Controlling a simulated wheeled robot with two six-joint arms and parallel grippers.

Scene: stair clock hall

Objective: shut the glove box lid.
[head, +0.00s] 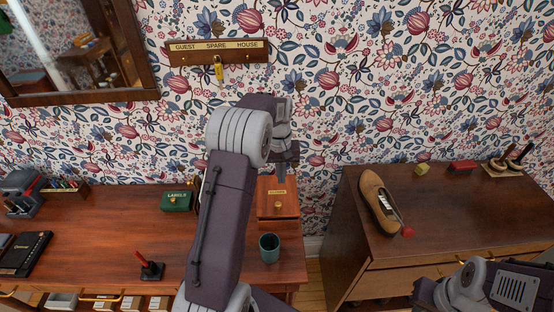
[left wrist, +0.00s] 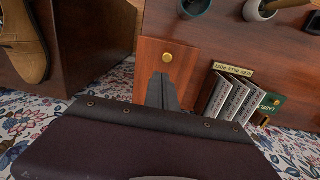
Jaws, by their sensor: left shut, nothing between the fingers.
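The glove box (head: 278,211) is a reddish wooden box at the back right of the left desk, against the wallpapered wall. Its lid (head: 268,203) has a small label and a brass knob, and looks flat or nearly flat on the box; I cannot tell if a gap remains. The lid also fills the middle of the left wrist view (left wrist: 185,57). My left gripper (head: 282,173) points down over the lid's back part, its shut, empty fingers (left wrist: 162,88) close to the wood. Whether they touch it is unclear. My right gripper is not in view.
A teal cup (head: 269,247) stands just in front of the box. A green labels box (head: 177,201) is to its left, beyond my forearm. A gap separates this desk from the dresser (head: 450,215), which bears a shoe (head: 376,199). A key rack (head: 217,52) hangs above.

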